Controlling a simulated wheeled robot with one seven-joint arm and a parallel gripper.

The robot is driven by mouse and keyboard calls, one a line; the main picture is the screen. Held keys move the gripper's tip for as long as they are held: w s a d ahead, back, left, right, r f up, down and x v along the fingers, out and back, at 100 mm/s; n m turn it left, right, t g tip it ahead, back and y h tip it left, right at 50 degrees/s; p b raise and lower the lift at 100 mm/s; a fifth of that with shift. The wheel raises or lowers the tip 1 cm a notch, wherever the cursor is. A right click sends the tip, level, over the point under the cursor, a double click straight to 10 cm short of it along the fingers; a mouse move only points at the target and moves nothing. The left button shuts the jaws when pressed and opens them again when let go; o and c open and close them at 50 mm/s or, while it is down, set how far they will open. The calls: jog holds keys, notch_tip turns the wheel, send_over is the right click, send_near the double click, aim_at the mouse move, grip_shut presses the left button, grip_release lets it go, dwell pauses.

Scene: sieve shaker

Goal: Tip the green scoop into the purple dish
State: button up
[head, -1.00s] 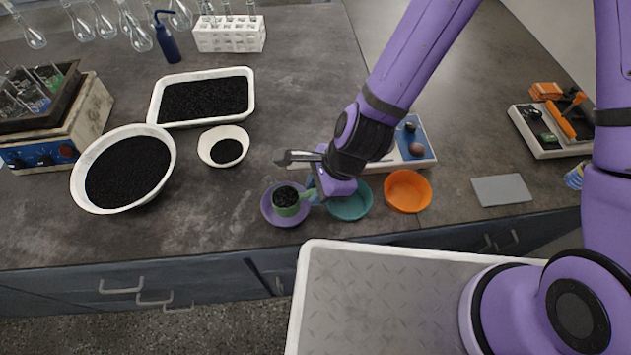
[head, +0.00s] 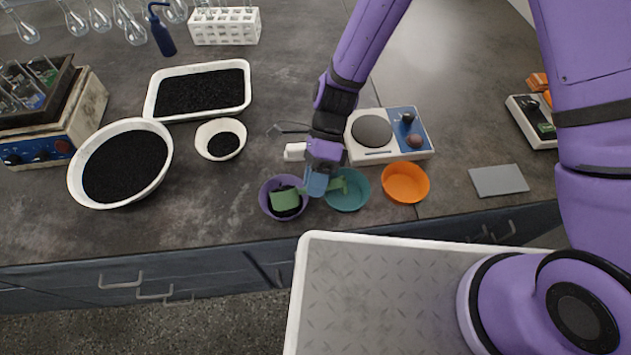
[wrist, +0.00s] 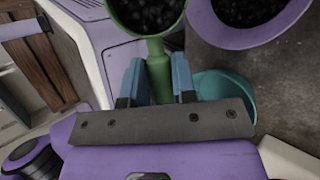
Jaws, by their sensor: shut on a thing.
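My gripper (head: 318,184) is shut on the handle of the green scoop (head: 285,199); the wrist view shows the blue fingers on both sides of the handle (wrist: 158,78). The scoop's cup is over the purple dish (head: 265,195) and looks tipped over in the head view. Black granules show in the dish beside the cup. In the wrist view the dish (wrist: 205,25) holds dark granules, and dark granules also show inside the cup. I cannot tell whether cup and dish touch.
A teal dish (head: 357,203) is under and right of my gripper, with an orange dish (head: 406,183) beyond. A scale (head: 370,153) stands behind. White bowls (head: 162,178) and a tray (head: 247,101) of black granules are at left. The counter's front edge is close.

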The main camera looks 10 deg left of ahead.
jog(key=shift+w+a+f+m+g+h, duration=0.15)
jog(key=shift+w+m+g, duration=0.25)
jog(key=shift+g, duration=1.05)
jog(key=shift+w+a+f+m+g+h, duration=0.1)
jog(key=shift+w+f+m+g+h, duration=0.3)
jog(key=shift+g, duration=1)
jog(key=shift+w+a+r+m+g+y, duration=0.15)
jog(key=shift+m+g, duration=0.45)
jog(key=shift+g, duration=0.85)
jog(key=shift+f, duration=0.15)
jog(key=shift+w+g, duration=0.2)
jog(key=shift+g, duration=0.5)
jog(key=shift+s+d+r+n+t, duration=0.1)
jog(key=shift+s+r+n+t, duration=0.15)
jog(key=shift+t, duration=0.7)
jog(key=shift+s+d+r+n+t, duration=0.15)
jog(key=shift+s+n+t, duration=0.1)
jog(key=shift+t, duration=0.7)
